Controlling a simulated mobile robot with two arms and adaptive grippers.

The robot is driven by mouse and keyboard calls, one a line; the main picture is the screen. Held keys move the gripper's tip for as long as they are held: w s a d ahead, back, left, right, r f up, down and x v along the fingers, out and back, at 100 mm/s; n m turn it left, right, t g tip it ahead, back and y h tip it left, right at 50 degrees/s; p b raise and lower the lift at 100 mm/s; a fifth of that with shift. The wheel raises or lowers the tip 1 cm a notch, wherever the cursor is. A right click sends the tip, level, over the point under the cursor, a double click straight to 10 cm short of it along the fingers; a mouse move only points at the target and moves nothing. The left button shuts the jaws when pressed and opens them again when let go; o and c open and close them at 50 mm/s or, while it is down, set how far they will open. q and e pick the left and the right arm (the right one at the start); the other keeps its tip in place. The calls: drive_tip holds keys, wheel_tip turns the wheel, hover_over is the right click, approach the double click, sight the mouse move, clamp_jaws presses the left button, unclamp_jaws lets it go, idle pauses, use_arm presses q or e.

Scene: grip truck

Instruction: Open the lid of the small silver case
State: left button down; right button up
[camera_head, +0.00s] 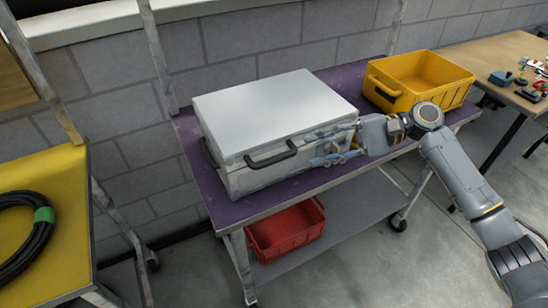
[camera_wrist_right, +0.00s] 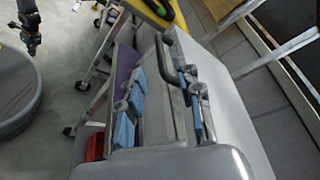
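The silver case (camera_head: 270,105) stands on a purple-topped cart with its lid down. A black handle (camera_head: 272,155) is on its front and shows in the wrist view (camera_wrist_right: 172,60); another is at its left side. My right gripper (camera_head: 334,145) reaches in from the right at the case's front right edge. In the wrist view its blue-padded fingers (camera_wrist_right: 162,115) are spread, one over the lid side, one on the outer side, with the front edge between them. Contact cannot be told. My left gripper (camera_wrist_right: 31,42) seems to show small at the wrist view's top left; its opening is unclear.
A yellow bin (camera_head: 420,80) stands right of the case on the cart's purple top (camera_head: 205,185). A red bin (camera_head: 287,230) sits on the lower shelf. A yellow table (camera_head: 65,200) with a black cable is at left, a wooden table (camera_head: 495,55) at right. A brick wall is behind.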

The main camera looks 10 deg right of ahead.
sight(280, 159)
drive_tip(key=p+x, duration=0.1)
drive_tip(key=x, duration=0.9)
drive_tip(key=shift+a, duration=0.1)
clamp_jaws()
